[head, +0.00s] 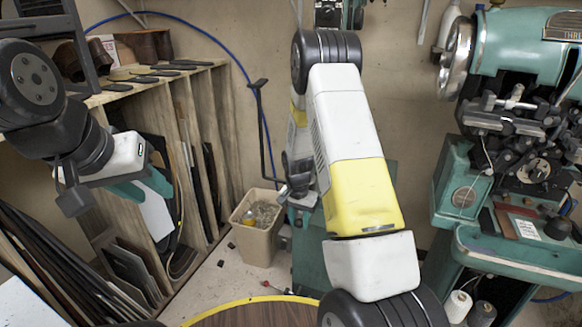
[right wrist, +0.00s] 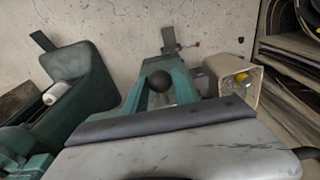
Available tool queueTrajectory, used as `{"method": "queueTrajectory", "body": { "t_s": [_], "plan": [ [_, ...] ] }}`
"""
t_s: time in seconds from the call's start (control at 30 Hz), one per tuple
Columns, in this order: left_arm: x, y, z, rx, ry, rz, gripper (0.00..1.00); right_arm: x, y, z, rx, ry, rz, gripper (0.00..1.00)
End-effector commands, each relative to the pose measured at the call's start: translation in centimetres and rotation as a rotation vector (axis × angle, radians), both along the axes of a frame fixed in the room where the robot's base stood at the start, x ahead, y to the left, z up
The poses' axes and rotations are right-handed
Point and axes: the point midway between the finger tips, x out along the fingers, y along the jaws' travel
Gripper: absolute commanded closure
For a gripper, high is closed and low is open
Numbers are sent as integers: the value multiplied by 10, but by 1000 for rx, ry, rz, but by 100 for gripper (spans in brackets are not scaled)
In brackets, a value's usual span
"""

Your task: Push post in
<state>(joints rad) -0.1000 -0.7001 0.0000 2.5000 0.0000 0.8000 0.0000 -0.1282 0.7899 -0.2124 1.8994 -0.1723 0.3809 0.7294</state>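No part can be singled out with certainty as the post. A thin dark upright rod (head: 262,130) with a bent top stands left of my right forearm in the head view. In the right wrist view, a black ball knob (right wrist: 159,82) shows between two teal arms, and a grey upright metal piece (right wrist: 170,42) stands behind it. My right gripper is hidden behind my forearm in the head view, and its fingers are not clear in the wrist view. My left gripper (head: 146,187) hangs by the wooden rack with nothing visible in it; its finger gap is unclear.
The teal stitching machine (head: 530,45) stands at the right, with thread spools (head: 458,306) below. A beige bin (head: 256,230) stands on the floor and also shows in the wrist view (right wrist: 232,85). A wooden rack (head: 190,120) fills the left. A round brown tabletop (head: 255,315) is at the bottom.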

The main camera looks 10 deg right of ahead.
Motion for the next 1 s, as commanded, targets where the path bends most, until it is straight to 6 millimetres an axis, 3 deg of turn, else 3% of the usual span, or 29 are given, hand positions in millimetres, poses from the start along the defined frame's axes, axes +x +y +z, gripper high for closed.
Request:
{"method": "queueTrajectory", "body": {
  "t_s": [0.27,1.0],
  "plan": [
    [0,0,0,0,0,0,64,2,-1,0,0,0,0,100],
    [0,0,0,0,0,0,64,40,-26,1,-1,-4,-1,100]
  ]
}}
